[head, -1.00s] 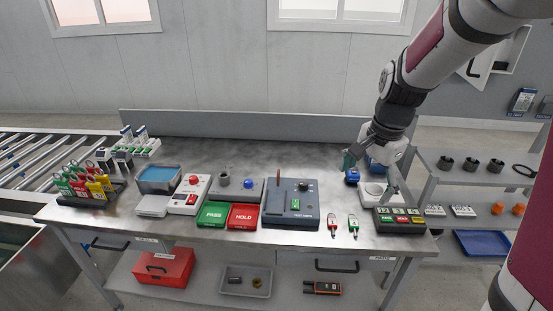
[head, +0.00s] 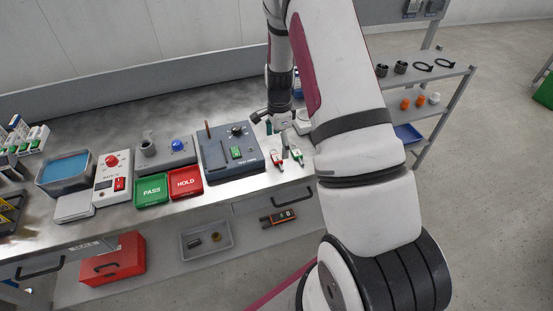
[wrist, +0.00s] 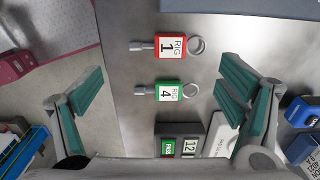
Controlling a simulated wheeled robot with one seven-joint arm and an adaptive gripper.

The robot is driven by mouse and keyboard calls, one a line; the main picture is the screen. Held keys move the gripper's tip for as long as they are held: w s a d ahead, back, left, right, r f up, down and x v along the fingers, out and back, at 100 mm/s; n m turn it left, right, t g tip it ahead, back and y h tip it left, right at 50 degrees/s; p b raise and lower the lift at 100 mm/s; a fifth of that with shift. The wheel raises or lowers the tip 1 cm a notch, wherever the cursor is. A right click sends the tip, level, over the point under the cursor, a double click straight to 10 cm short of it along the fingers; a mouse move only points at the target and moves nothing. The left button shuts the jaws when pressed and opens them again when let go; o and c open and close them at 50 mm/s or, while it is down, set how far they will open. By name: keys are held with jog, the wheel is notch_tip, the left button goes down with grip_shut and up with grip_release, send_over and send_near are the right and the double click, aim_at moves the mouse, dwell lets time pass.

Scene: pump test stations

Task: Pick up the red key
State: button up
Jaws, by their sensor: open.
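The red key (wrist: 171,46) has a tag reading RIG 1 and a metal ring, and lies flat on the bench in the wrist view. It also shows in the head view (head: 276,159), near the bench's front edge. A green key (wrist: 168,91) tagged RIG 4 lies beside it. My gripper (wrist: 163,84) is open and empty, with its teal fingers spread to either side of the keys' area. The green key lies between the fingers in the picture, and the red key is further up. In the head view my gripper (head: 277,134) hangs above the bench just behind the keys.
A grey test station (head: 228,155) stands left of the keys. The green PASS tray (head: 151,190) and red HOLD tray (head: 186,183) lie further left. A dark block with small labelled tiles (wrist: 180,131) sits below the green key in the wrist view. A shelf rack (head: 430,75) stands at right.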

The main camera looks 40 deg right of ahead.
aim_at(278, 161)
jog(key=shift+s+a+f+p, duration=0.1)
jog(key=shift+f+p, duration=0.65)
jog(key=shift+f, duration=2.95)
jog(key=shift+c, duration=0.3)
jog(key=c, duration=1.1)
